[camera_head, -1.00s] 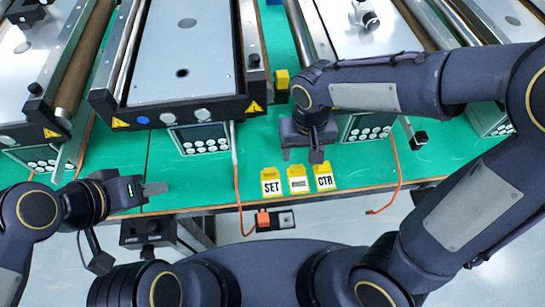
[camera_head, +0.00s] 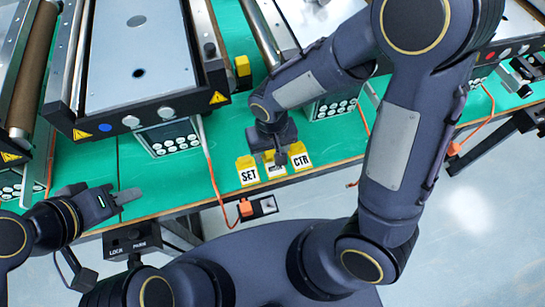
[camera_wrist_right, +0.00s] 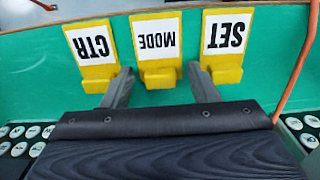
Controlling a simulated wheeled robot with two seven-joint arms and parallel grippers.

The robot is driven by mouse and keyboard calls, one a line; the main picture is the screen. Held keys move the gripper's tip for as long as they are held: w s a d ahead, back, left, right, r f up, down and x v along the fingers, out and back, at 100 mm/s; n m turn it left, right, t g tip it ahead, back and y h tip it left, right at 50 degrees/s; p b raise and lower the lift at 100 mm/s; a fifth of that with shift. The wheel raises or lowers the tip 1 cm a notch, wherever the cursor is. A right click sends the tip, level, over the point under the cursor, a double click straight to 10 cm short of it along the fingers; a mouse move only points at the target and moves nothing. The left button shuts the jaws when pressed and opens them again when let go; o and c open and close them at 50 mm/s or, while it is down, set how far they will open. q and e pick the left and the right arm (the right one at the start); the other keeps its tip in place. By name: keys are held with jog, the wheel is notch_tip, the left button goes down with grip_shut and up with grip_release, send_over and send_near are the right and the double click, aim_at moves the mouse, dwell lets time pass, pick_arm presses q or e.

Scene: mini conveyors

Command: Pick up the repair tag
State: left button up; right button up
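Three yellow tags with white labels stand in a row near the front edge of the green table. They are the SET tag (camera_head: 248,174), the MODE tag (camera_wrist_right: 158,48) in the middle and the CTR tag (camera_head: 301,157). No label reading "repair" shows. My right gripper (camera_wrist_right: 161,88) is open, with its fingers at either side of the MODE tag's base in the right wrist view. I cannot tell whether they touch it. In the head view this gripper partly hides the MODE tag. My left gripper (camera_head: 128,196) is away to the left at the table's front edge, with no object visible in it.
Mini conveyors (camera_head: 139,60) stand behind the tags, with keypad boxes (camera_head: 172,138) at their fronts. A yellow block (camera_head: 243,66) stands between two conveyors. An orange cable (camera_head: 213,175) runs down left of the SET tag to an orange plug (camera_head: 246,208) below the table edge.

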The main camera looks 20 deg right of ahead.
jog(key=c, duration=0.9)
jog(key=shift+c, duration=0.2)
